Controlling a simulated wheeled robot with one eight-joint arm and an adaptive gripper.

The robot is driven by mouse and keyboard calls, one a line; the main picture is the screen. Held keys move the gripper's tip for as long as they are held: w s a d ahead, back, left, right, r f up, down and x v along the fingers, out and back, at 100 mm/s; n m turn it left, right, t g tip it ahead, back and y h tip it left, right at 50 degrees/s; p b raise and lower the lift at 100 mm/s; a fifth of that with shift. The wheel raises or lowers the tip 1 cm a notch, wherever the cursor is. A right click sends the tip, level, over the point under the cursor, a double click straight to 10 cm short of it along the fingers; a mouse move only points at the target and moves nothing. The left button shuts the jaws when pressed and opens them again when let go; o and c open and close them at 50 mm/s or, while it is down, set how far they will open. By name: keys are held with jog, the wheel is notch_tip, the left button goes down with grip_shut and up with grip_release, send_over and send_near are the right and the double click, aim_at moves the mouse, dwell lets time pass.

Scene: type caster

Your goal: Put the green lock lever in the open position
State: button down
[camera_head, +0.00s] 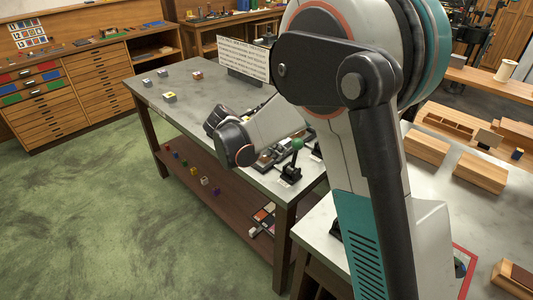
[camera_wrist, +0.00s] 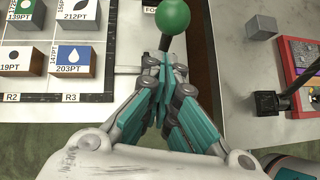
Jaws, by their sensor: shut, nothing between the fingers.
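The green lock lever shows as a round green knob (camera_wrist: 173,16) on a dark stem at the top of the wrist view. In the head view its green knob (camera_head: 297,143) stands above a black base near the front right end of the grey table. My gripper (camera_wrist: 165,62) is shut and empty. In the wrist view its fingertips lie just below the knob, close to the stem; I cannot tell whether they touch it. In the head view my arm hides the gripper's fingers.
A rack of labelled blocks (camera_wrist: 48,62) lies left of the fingers in the wrist view. A black upright part (camera_wrist: 268,102) and a red-edged tray (camera_wrist: 304,62) stand to the right. A sign (camera_head: 243,59) stands on the grey table (camera_head: 190,98). The table's left part is mostly clear.

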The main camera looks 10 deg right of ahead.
aim_at(295, 156)
jog(key=shift+w+d+r, duration=0.1)
jog(key=shift+w+d, duration=0.1)
jog(key=shift+d, duration=0.4)
jog(key=shift+w+d, duration=0.2)
jog(key=shift+d, duration=0.35)
jog(key=d, duration=0.1)
jog(key=w+y, duration=0.1)
jog(key=w+d+p, duration=0.1)
jog(key=shift+d+r+g, duration=0.3)
jog(key=shift+d+g, duration=0.05)
jog(key=shift+g, duration=0.05)
